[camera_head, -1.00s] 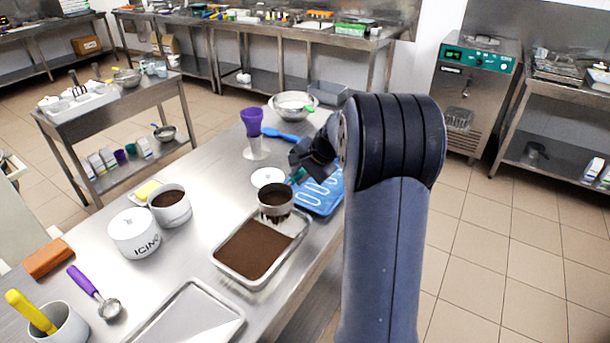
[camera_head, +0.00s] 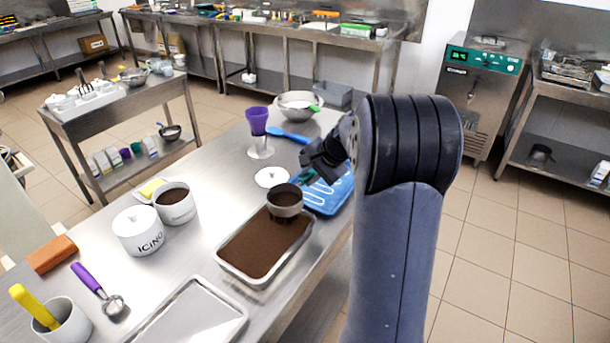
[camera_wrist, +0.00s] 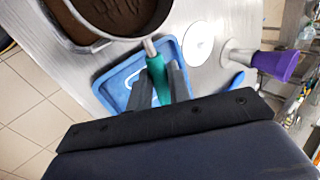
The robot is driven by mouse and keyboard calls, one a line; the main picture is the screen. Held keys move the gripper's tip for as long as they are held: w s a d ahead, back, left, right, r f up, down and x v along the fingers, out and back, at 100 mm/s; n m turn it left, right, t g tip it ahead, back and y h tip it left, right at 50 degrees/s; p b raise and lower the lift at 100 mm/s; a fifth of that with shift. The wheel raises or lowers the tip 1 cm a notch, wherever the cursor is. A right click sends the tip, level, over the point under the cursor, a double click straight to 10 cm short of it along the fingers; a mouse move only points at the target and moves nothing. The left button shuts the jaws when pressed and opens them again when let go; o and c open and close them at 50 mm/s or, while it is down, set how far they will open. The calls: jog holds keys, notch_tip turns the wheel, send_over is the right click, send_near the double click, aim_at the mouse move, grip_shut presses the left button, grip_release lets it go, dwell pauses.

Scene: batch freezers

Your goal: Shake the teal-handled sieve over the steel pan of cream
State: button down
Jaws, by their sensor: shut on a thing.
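The sieve (camera_head: 285,205) is a round metal cup with dark brown powder in it. It is held above the far right end of the steel pan (camera_head: 228,268). The pan's visible surface is covered with brown powder, and no bare cream shows in the now view. My gripper (camera_head: 318,174) is shut on the sieve's teal handle, which shows clearly between the fingers in the wrist view (camera_wrist: 157,76). In the wrist view the sieve bowl (camera_wrist: 125,15) is at the top, level or nearly so, over part of the pan.
White pots (camera_head: 138,231) and (camera_head: 176,205) stand left. An empty tray (camera_head: 190,318) lies in front.

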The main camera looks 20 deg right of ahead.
jog(key=shift+s+d, duration=0.3)
jog(key=shift+s, duration=0.2)
dwell(0.4)
notch_tip(320, 180, up, 5)
jog(key=p, duration=0.4)
dwell(0.4)
